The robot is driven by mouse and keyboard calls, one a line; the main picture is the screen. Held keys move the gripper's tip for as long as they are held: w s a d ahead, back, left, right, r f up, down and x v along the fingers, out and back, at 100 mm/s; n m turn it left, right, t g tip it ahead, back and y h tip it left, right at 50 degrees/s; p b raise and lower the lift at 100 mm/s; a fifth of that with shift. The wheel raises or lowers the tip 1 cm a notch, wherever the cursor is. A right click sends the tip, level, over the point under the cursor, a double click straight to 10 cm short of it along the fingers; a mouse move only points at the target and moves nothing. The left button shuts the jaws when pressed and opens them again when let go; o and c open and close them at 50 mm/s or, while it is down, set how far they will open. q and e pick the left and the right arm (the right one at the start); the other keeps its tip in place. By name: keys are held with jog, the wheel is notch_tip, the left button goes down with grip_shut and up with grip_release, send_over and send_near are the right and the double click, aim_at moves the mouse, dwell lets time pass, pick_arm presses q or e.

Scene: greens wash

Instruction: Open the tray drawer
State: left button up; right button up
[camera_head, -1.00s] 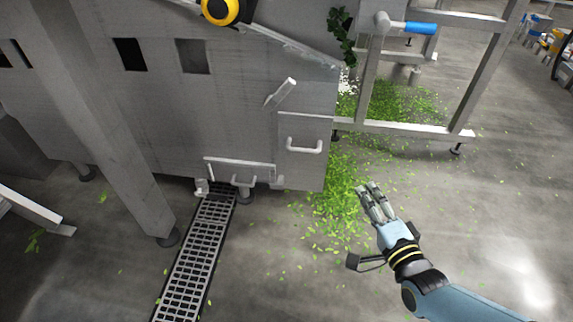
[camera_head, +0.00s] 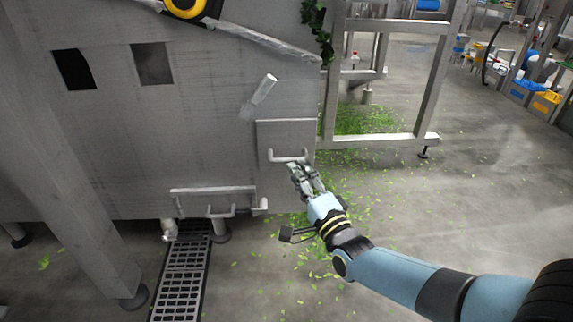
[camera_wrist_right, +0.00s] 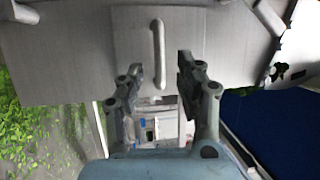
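The drawer front (camera_head: 284,132) is a flat grey metal panel at the lower right corner of the big steel machine. It looks closed, flush with the machine's face. Its pale bar handle (camera_head: 280,160) runs across the panel's lower part. My right gripper (camera_head: 302,170) is at the handle's right part, fingers towards the panel. In the right wrist view the gripper (camera_wrist_right: 160,76) is open, and the handle (camera_wrist_right: 158,52) appears between and just beyond the fingertips. I cannot tell whether they touch it. My left gripper is not in view.
A lower white rail with a handle (camera_head: 213,190) sits left of the drawer front. A floor drain grate (camera_head: 182,280) lies below. Green leaf bits (camera_head: 365,120) litter the floor beside a metal frame (camera_head: 385,137). The floor on the right is mostly clear.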

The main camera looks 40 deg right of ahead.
aim_at(288, 161)
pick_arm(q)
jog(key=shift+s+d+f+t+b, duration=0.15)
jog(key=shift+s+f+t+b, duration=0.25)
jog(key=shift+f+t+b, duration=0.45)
pick_arm(e)
jog(key=shift+x, duration=2.9)
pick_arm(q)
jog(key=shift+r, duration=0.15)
pick_arm(e)
jog(key=shift+f, duration=0.1)
grip_shut()
